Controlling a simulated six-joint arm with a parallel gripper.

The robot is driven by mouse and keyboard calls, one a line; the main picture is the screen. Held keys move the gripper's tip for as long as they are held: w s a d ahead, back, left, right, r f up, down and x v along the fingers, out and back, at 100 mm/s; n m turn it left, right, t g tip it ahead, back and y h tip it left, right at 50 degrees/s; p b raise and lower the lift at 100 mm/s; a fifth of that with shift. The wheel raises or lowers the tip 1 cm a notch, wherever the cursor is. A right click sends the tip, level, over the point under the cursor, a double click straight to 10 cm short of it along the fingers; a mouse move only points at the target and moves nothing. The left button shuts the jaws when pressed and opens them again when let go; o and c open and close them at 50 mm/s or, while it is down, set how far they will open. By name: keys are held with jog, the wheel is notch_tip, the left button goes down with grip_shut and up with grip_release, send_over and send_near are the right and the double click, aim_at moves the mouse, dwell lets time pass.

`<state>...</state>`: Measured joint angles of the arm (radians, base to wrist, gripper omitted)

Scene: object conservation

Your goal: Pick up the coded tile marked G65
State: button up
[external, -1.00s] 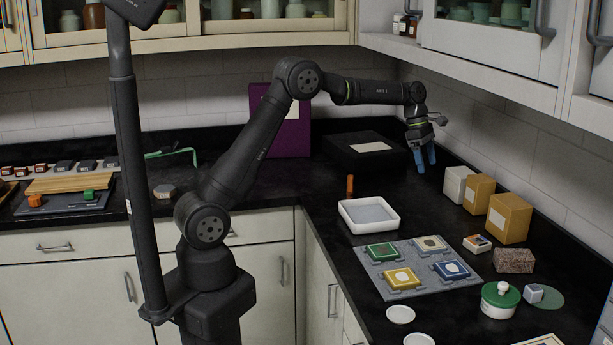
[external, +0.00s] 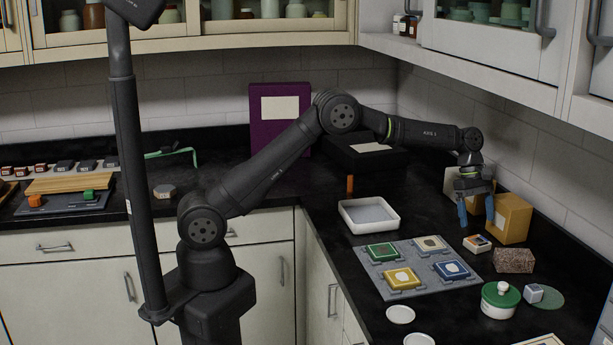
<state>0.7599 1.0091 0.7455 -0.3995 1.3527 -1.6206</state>
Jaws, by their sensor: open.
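A grey board (external: 393,281) on the black counter holds several tiles: a green-framed tile (external: 382,252), a beige tile (external: 430,243), a yellow tile (external: 400,279) and a blue tile (external: 451,270). A small block-like piece with a pale top and some orange and dark colour (external: 478,244) lies off the board, to its right. No marking G65 can be read on any of them. My gripper (external: 476,219) is open and empty, with blue fingers pointing down. In the picture it is just above the small piece; its exact height is unclear.
An ochre box (external: 511,217) stands close to the right of my gripper, with other boxes partly hidden behind it. A speckled stone block (external: 514,260), a green-lidded jar (external: 500,299) and a small cube (external: 533,293) stand in front. A white tray (external: 369,214) lies to the left.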

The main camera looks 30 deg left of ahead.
aim_at(480, 241)
jog(key=x, duration=0.6)
jog(key=shift+a+f, duration=0.25)
jog(key=shift+f, duration=0.1)
jog(key=c, duration=1)
jog(key=shift+r, duration=0.1)
jog(key=shift+c, duration=0.8)
jog(key=shift+r, duration=0.1)
